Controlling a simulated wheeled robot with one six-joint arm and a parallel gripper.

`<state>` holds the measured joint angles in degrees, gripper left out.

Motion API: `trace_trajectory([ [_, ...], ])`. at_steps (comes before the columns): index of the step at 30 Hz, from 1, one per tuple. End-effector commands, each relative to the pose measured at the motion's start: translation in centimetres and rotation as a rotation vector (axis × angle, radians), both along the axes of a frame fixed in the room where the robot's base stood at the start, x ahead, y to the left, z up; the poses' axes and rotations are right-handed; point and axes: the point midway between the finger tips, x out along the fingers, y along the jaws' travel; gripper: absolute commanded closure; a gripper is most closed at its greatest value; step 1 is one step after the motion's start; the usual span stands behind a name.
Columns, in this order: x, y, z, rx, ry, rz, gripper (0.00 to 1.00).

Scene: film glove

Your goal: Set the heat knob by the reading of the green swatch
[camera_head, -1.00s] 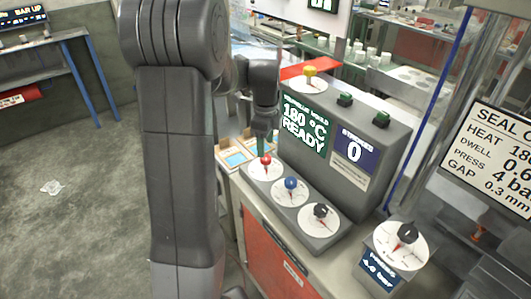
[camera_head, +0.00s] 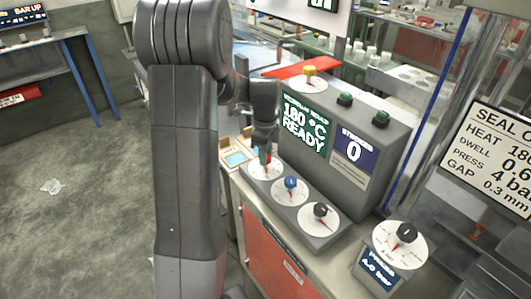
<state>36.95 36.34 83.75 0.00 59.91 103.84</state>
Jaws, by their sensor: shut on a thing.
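A red knob (camera_head: 267,160) stands on a white dial (camera_head: 257,173) at the left end of the grey console's row of dials. My gripper (camera_head: 264,152) reaches down over it from behind and is shut on it, hiding part of it. A green display (camera_head: 303,122) above the dials reads 180 °C READY. I cannot make out a separate green swatch; the knob labels are too small to read.
A blue knob (camera_head: 291,183) and a black knob (camera_head: 320,209) sit close to the right. Another black knob (camera_head: 406,232) stands on a pressure box. A yellow knob (camera_head: 309,71) and green buttons (camera_head: 345,98) top the console. A blue display (camera_head: 353,151) shows 0.

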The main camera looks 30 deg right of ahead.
Motion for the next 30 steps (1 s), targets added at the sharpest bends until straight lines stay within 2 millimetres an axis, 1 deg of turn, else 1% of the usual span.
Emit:
trace_trajectory([
  [5,0.01,0.0,0.04,0.0,0.0,0.02,0.89],
  [11,0.01,0.0,0.04,0.0,0.0,0.106,0.89],
  [17,0.0,0.01,0.05,-0.001,-0.001,0.261,0.89],
  [30,-0.03,0.02,0.07,-0.001,-0.001,0.679,0.89],
])
